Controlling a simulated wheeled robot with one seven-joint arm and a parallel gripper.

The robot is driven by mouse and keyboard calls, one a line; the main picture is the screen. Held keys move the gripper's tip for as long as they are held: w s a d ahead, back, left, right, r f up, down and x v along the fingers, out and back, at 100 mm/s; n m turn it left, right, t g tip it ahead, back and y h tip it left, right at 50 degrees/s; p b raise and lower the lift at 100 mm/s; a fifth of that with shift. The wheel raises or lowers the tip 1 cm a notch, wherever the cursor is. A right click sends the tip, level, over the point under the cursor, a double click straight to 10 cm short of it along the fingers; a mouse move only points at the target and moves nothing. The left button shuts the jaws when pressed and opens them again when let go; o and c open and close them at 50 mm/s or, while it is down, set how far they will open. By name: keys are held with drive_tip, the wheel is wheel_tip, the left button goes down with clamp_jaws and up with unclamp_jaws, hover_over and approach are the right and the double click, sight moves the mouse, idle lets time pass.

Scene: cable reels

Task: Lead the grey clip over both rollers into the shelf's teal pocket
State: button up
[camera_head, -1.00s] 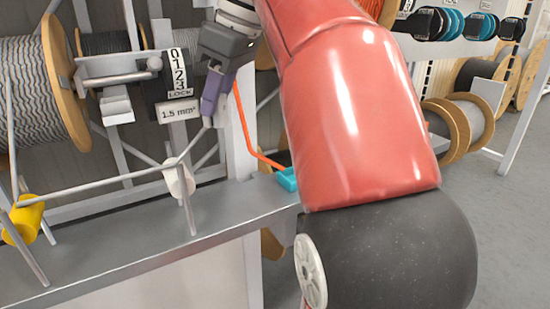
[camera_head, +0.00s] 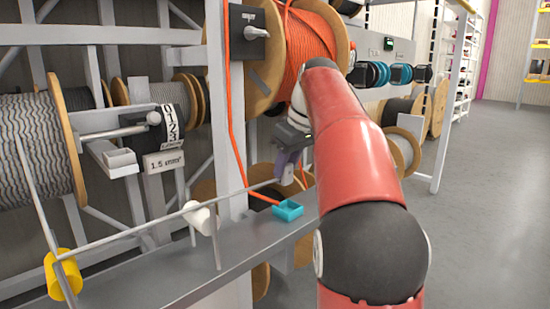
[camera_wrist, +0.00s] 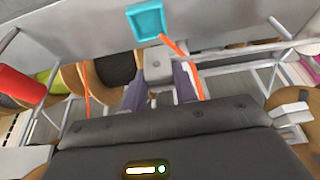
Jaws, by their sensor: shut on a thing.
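My gripper (camera_head: 288,172) has purple fingers and is shut on the grey clip (camera_wrist: 157,68), which sits between the fingers in the wrist view. In the head view the clip is small and mostly hidden by the fingers. A grey cable (camera_head: 125,236) runs from the clip leftward past the white roller (camera_head: 199,215) to the yellow roller (camera_head: 62,275); it appears to rest on both. The teal pocket (camera_head: 288,211) is an open-topped box on the shelf, just below the gripper in the head view. It also shows in the wrist view (camera_wrist: 147,21), beyond the clip.
An orange cable (camera_head: 233,140) hangs down the post and ends at the teal pocket. The grey shelf (camera_head: 185,262) has thin upright rods by the rollers. Large reels, one with orange cable (camera_head: 312,45), stand behind. Open floor (camera_head: 490,190) lies to the right.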

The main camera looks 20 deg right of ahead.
drive_tip(key=shift+s+d+f, duration=0.1)
drive_tip(key=shift+d+f, duration=0.25)
drive_tip(key=shift+d, duration=0.2)
drive_tip(key=shift+f+b, duration=3.05)
drive_tip(key=shift+f, duration=0.45)
drive_tip(key=o, duration=1)
drive_tip(key=shift+o, duration=0.2)
drive_tip(key=a+p+v, duration=0.1)
drive_tip(key=p+v, duration=0.1)
drive_tip(key=v, duration=0.5)
drive_tip(key=shift+d+r, duration=0.4)
drive_tip(key=shift+d, duration=0.05)
drive_tip(key=shift+s, duration=0.1)
